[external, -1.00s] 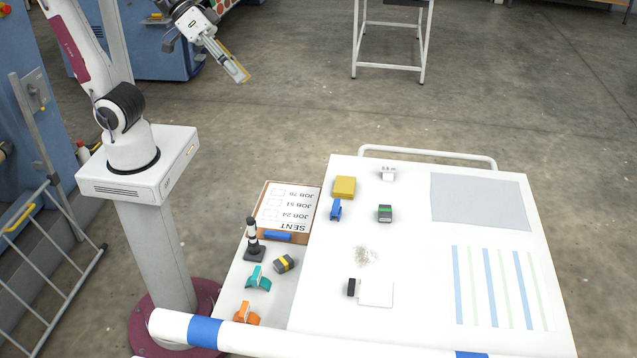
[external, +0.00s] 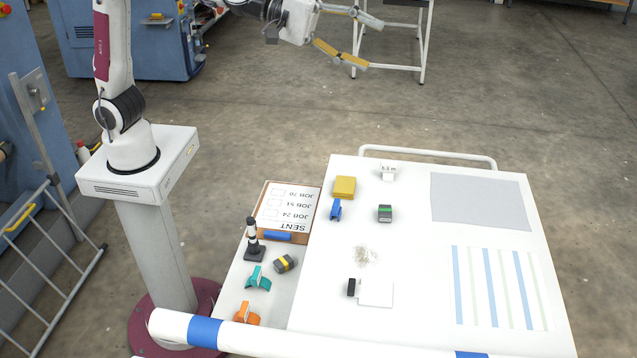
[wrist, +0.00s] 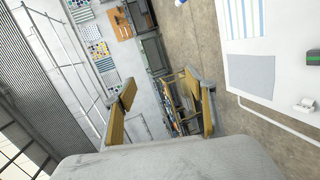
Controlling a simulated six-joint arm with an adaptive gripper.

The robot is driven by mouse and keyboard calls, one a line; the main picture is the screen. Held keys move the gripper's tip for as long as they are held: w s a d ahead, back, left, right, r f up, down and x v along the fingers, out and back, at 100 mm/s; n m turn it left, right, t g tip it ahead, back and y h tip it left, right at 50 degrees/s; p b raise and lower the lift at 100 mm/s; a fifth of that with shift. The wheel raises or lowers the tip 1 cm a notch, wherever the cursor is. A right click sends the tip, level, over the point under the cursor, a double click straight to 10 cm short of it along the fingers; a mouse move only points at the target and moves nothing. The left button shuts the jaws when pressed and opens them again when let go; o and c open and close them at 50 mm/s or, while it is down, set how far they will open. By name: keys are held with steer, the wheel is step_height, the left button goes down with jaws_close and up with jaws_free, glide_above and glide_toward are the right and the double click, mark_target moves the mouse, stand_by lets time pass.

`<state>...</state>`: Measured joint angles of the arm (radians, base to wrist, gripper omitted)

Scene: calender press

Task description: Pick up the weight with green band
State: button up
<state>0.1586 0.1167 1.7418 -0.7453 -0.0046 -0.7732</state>
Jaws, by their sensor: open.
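The weight with green band (external: 385,213) is a small dark grey block with a green stripe, on the white table in the external view. It also shows at the right edge of the wrist view (wrist: 314,57), partly cut off. My gripper (external: 372,45) is open and empty, with its yellow-padded fingers spread, high up beyond the far side of the table and well away from the weight. In the wrist view my gripper (wrist: 165,105) has a wide gap between its fingers, with nothing in it.
Near the green-banded weight are a yellow block (external: 344,187), a blue object (external: 336,210) and a small white item (external: 388,173). A grey weight with a yellow band (external: 284,263) lies further left. A rail (external: 430,151) runs along the table's far edge.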

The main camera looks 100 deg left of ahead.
steer(key=w+a+f+n+t+y, duration=0.1)
steer(key=w+f+n+y, duration=0.25)
steer(key=w+n, duration=0.4)
steer(key=w+a+f+n+y, duration=0.1)
steer(key=w+f+n+y, duration=0.25)
steer(key=w+n, duration=0.4)
steer(key=n+g+y, duration=0.8)
steer(key=n+g, duration=0.4)
steer(key=n, duration=0.8)
glide_toward(385, 214)
steer(key=shift+a, duration=1.25)
steer(key=shift+a+f, duration=0.1)
steer(key=shift+x, duration=1.2)
steer(key=shift+w, duration=0.1)
